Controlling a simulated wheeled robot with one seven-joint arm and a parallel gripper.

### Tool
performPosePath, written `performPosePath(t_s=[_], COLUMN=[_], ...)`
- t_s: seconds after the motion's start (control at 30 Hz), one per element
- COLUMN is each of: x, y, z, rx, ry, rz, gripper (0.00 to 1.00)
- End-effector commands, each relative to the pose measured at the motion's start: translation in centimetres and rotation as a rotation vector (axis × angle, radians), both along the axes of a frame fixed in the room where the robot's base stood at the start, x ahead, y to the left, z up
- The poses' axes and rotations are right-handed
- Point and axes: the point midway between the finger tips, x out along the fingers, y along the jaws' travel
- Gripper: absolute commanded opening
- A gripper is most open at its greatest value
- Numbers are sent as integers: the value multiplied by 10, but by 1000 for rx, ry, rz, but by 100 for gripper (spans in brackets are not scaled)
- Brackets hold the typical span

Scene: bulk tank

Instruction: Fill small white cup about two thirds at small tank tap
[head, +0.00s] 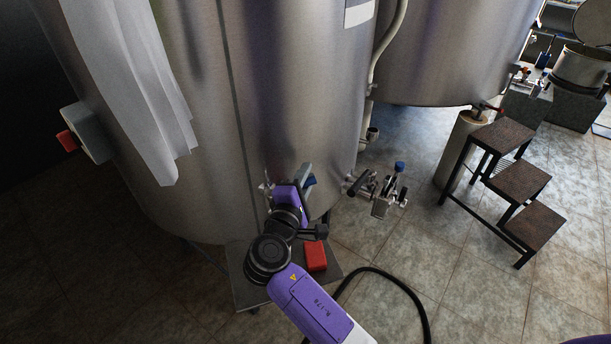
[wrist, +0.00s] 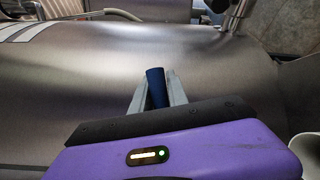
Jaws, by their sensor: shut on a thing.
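My gripper (head: 306,176) is low against the front of the large steel tank (head: 290,90). In the wrist view its two pale grey fingers (wrist: 157,92) are shut on a dark blue piece (wrist: 155,84), which looks like the small tap's handle. A bit of blue (head: 311,183) also shows beside the fingers in the head view. The tap's body and spout are hidden behind my gripper. I cannot make out the small white cup for sure; a pale shape (wrist: 307,152) at the wrist view's right edge may be part of it.
A larger valve with a blue handle (head: 399,167) sticks out to the right. A red block (head: 315,256) lies on a low stand (head: 247,287) below my gripper. A black hose (head: 425,305) crosses the floor.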

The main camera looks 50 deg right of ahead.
Motion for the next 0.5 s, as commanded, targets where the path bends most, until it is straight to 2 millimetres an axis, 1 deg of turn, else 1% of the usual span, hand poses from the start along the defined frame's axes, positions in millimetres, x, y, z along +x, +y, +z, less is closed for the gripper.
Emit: performPosePath(t_s=[0.03, 0.3, 0.5], x=[-1, -19, -28], y=[1, 10, 16], z=[-2, -2, -1], rx=[1, 1, 2], ry=[2, 2, 2], rz=[-22, -245, -359], gripper=[0, 0, 0])
